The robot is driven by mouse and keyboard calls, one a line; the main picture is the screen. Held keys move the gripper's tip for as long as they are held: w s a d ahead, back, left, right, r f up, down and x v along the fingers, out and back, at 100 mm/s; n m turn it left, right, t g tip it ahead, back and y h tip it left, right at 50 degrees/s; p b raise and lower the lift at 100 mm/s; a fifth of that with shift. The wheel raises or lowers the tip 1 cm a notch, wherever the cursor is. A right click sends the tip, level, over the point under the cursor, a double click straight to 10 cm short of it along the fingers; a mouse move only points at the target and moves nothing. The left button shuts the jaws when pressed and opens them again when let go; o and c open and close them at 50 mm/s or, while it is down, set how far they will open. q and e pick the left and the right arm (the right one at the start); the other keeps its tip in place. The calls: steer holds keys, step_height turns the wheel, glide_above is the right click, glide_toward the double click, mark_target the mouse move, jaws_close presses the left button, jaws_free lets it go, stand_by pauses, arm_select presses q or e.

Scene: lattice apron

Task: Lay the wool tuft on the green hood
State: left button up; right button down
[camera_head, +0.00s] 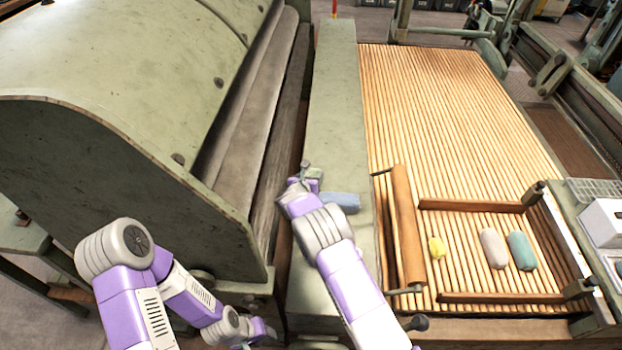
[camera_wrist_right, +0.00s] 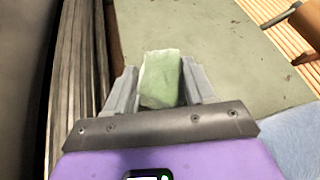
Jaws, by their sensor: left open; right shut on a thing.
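My right gripper (camera_head: 308,172) is over the flat green ledge beside the rollers. In the right wrist view its fingers (camera_wrist_right: 162,88) are shut on a pale green wool tuft (camera_wrist_right: 161,72). The green hood (camera_head: 110,55) is the large, curved, riveted cover filling the left of the head view. It is to the left of my right gripper and apart from it. My left gripper (camera_head: 262,334) is low, in front of the machine below the hood, and open; its fingertips are hard to make out.
A blue tuft (camera_head: 342,202) lies on the ledge (camera_head: 335,110) just beside my right gripper. Yellow (camera_head: 436,247), pinkish-grey (camera_head: 493,249) and teal (camera_head: 521,250) tufts lie on the slatted lattice (camera_head: 450,110) within a wooden frame. Dark rollers (camera_head: 262,110) run between hood and ledge.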

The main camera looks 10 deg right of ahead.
steer(key=shift+c, duration=1.8)
jaws_free()
steer(key=p+v, duration=0.2)
steer(key=v, duration=1)
steer(key=shift+s+p, duration=0.1)
steer(key=shift+p, duration=0.25)
